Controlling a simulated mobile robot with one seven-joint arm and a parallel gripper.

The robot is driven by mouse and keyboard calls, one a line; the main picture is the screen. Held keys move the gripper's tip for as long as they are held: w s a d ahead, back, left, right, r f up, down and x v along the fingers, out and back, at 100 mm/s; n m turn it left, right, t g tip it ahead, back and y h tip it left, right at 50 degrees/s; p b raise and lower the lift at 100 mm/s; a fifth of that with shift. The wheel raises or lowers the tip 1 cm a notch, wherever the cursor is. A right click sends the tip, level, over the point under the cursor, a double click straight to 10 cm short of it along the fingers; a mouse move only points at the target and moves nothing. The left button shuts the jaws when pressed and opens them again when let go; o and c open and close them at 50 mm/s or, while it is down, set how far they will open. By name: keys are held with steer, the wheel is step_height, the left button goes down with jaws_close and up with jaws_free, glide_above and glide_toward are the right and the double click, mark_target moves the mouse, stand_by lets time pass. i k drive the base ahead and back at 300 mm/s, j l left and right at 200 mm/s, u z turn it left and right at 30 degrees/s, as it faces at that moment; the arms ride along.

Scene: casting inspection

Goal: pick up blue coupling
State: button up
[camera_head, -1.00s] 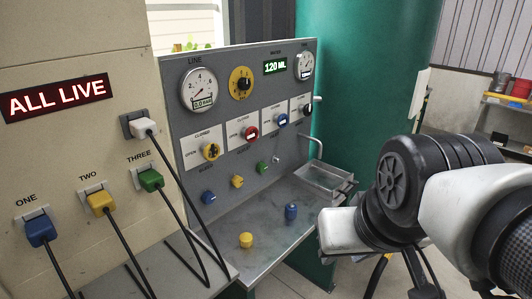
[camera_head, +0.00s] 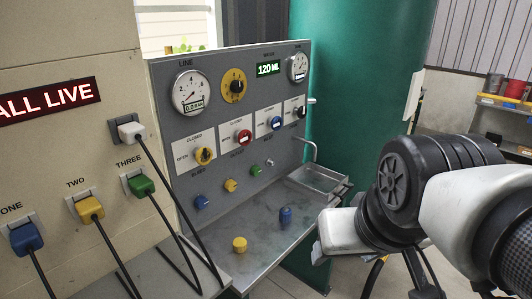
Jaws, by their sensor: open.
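The blue coupling (camera_head: 286,215) is a short, dark blue cylinder standing upright on the grey metal bench top (camera_head: 262,221), close to its right edge. A yellow coupling (camera_head: 240,244) stands in front and to the left of it, apart from it. My arm (camera_head: 400,195) comes in from the right, and its pale, blocky part (camera_head: 342,232) lies right of the blue coupling in the picture, with a gap between them. No gripper fingers can be made out, and nothing hides the blue coupling.
A gauge panel (camera_head: 180,130) rises behind the bench, with blue, yellow and green fittings low on it. A tap and shallow sink (camera_head: 318,178) are at the bench's back right. Black cables from wall plugs hang at the left. Bench top around the couplings is clear.

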mark_target(285, 213)
steer(key=i+l+z, duration=0.25)
steer(key=i+l, duration=0.15)
steer(key=i+l+z, duration=0.3)
steer(key=i, duration=0.35)
